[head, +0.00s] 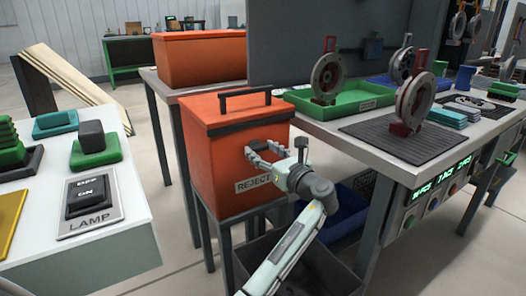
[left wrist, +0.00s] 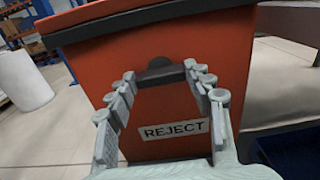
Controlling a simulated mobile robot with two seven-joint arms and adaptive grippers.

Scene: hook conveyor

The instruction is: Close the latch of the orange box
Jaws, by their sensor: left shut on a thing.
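The orange box (head: 222,160) stands on a small dark stand, with its lid down and a black handle (head: 246,100) on top. A REJECT label shows on its front, and also in the left wrist view (left wrist: 174,130). The dark latch (left wrist: 159,72) is at the upper front of the box, under the dark rim band. My left gripper (head: 262,149) is at the box front, its fingertips on either side of the latch and shut on it. The fingers partly cover the latch in the head view. My right gripper is not in view.
A second orange box (head: 201,60) stands on a table behind. On the right, a workbench (head: 350,142) holds a green tray (head: 340,101) and ring-shaped parts. A white table (head: 125,235) with a lamp switch is on the left. Dark and blue bins sit low beneath my left arm.

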